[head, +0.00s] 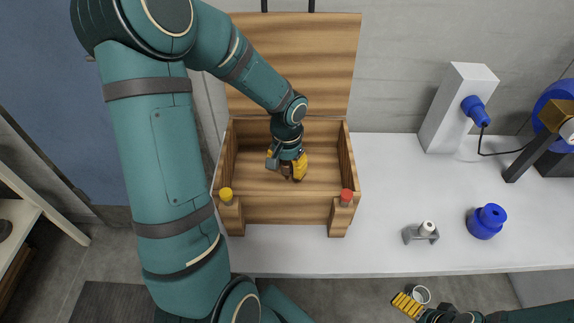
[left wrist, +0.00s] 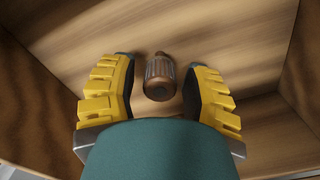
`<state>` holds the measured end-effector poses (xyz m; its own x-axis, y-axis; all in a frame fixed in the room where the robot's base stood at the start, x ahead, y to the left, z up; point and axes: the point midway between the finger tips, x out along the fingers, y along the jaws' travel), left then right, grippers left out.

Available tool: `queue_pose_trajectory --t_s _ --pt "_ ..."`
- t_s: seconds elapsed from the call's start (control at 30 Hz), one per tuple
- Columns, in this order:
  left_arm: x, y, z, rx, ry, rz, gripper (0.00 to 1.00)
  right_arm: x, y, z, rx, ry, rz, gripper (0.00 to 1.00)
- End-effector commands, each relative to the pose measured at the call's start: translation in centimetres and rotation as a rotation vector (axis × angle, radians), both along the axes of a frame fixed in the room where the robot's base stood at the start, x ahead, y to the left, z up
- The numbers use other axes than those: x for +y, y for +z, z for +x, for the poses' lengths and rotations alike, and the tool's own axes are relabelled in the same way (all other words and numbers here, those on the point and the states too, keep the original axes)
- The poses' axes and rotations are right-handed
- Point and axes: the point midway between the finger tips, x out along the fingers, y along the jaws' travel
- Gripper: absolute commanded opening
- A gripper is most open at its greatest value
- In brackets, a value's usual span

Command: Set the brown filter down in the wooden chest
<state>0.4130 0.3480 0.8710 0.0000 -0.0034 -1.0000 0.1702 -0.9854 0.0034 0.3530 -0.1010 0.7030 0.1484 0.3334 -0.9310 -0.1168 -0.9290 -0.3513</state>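The wooden chest (head: 285,210) stands open on the white table, its lid (head: 310,60) raised against the wall. My left gripper (head: 288,172) reaches down inside the chest. In the left wrist view the brown filter (left wrist: 159,78) is between the two yellow fingers of the left gripper (left wrist: 160,72), with a gap on each side. The fingers are apart and do not appear to touch it. The filter is within the chest's wooden walls; in the head view the gripper mostly hides it. My right gripper (head: 405,303) is low at the right, below the table's front edge.
A yellow knob (head: 226,194) and a red knob (head: 347,196) sit on the chest's front posts. To the right are a blue round part (head: 486,222), a small grey holder (head: 421,233) and a white block (head: 457,106).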

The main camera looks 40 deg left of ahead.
Motion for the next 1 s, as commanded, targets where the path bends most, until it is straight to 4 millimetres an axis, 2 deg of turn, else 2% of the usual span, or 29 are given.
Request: queue_pose_trajectory --t_s 0.23,0.7,0.83,1.0 --pt "0.0 1.0 0.1 -0.002 -0.001 0.002 0.48 0.0 0.0 0.0 0.000 0.000 0.000 1.00" --pt "0.1 9.8 0.1 -0.005 0.000 0.002 0.48 0.0 0.0 0.0 0.000 0.000 0.000 1.00" --pt "0.0 11.2 0.0 -0.002 0.000 0.000 0.48 0.0 0.0 0.0 0.000 0.000 0.000 1.00" --pt "0.0 12.0 0.0 -0.001 -0.001 0.000 0.48 0.0 0.0 0.0 0.000 0.000 0.000 1.00"
